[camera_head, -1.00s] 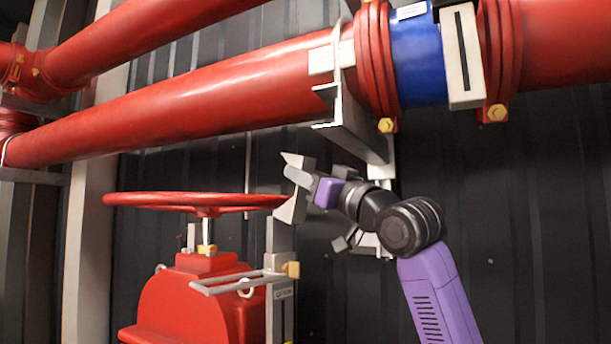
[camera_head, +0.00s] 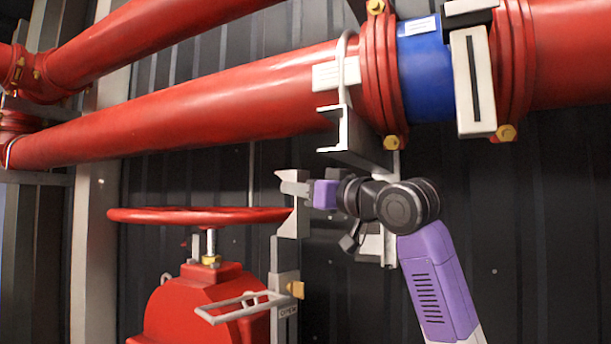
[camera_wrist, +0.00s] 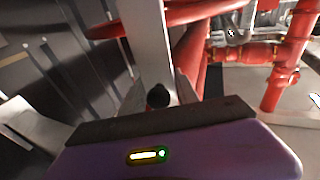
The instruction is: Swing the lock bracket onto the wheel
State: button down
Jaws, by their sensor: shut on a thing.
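The red handwheel (camera_head: 200,215) lies flat on its stem above the red valve body (camera_head: 205,305). The grey lock bracket (camera_head: 284,255) stands upright at the wheel's right side, its angled upper end close to the rim; I cannot tell whether they touch. My gripper (camera_head: 294,188) is at the top of the bracket, just right of the rim, and is shut on it. In the wrist view the pale bracket bar (camera_wrist: 150,45) runs between my fingers, with a dark round knob (camera_wrist: 158,96) at its near end. The wheel rim (camera_wrist: 175,17) crosses near the bar there.
A thick red pipe (camera_head: 200,110) with a blue section (camera_head: 425,70) runs above my arm. A grey pipe support (camera_head: 350,140) hangs close above my wrist. A pale wire handle (camera_head: 240,306) juts out below the wheel. A dark ribbed wall (camera_head: 540,220) stands behind.

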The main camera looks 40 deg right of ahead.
jog(key=shift+w+d+r+g+p, duration=0.3)
jog(key=shift+r+g+p, duration=0.2)
jog(key=shift+p, duration=0.35)
jog(key=shift+w+f+g+p, duration=0.15)
jog(key=shift+w+g+p, duration=0.15)
jog(key=shift+p, duration=0.1)
jog(key=c, duration=1.2)
grip_release()
jog(key=shift+a, duration=0.15)
jog(key=shift+s+f, duration=0.1)
jog(key=s+b, duration=0.2)
jog(key=s, duration=0.5)
jog(key=shift+s+a+b, duration=0.15)
jog(key=shift+s+b, duration=0.15)
jog(key=shift+b, duration=0.1)
